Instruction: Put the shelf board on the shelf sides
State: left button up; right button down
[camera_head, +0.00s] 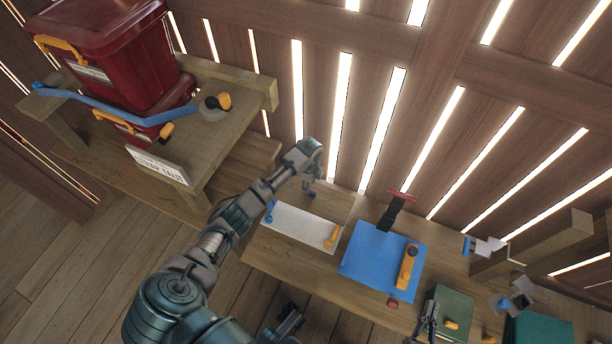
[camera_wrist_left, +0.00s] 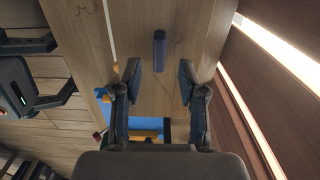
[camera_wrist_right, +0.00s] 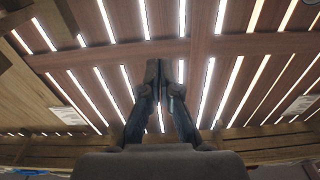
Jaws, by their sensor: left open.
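My left gripper (camera_head: 312,184) is over the long wooden bench, pointing down. In the left wrist view its two fingers (camera_wrist_left: 159,82) are apart with nothing between them. Beyond them lies a plain wooden board surface (camera_wrist_left: 145,25) with a small dark-blue block (camera_wrist_left: 159,50) on it. In the head view this pale wooden piece (camera_head: 333,203) is beside the white panel; I cannot tell for sure that it is the shelf board. Wooden uprights (camera_head: 540,245) stand at the far right, possibly the shelf sides. In the right wrist view my right gripper (camera_wrist_right: 165,75) has its fingers together, empty, facing the slatted wall.
A white panel (camera_head: 300,227) and a blue panel (camera_head: 372,262) with an orange-handled item (camera_head: 408,266) lie on the bench. Red lidded bins (camera_head: 105,50) stand on a wooden stand at left with a blue bar (camera_head: 110,110). Green boxes (camera_head: 540,328) are at lower right.

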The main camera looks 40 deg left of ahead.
pick_arm(q)
notch_tip(320, 180, up, 6)
jog(key=p, duration=0.2)
jog(key=s+d+f+n+t+h, duration=0.1)
jog(key=s+d+f+n+t, duration=0.2)
jog(key=s+d, duration=0.45)
jog(key=s+d+f+n+t+h, duration=0.2)
jog(key=s+d+f+t, duration=0.15)
jog(key=d, duration=0.75)
jog(key=s+r+n+t, duration=0.3)
jog(key=s+r+n, duration=0.1)
jog(key=r, duration=0.4)
jog(key=s+d+r+n+t, duration=0.1)
jog(key=s+r+n+t, duration=0.2)
jog(key=s+r, duration=0.3)
jog(key=shift+s+d+r+n+t, duration=0.35)
jog(key=shift+r+n, duration=0.25)
jog(key=shift+r, duration=0.35)
pick_arm(e)
notch_tip(320, 180, down, 6)
jog(key=s+d+g+h, duration=0.1)
jog(key=s+g, duration=0.1)
jog(key=g, duration=0.3)
jog(key=shift+h, duration=0.3)
jog(key=shift+d+f, duration=0.1)
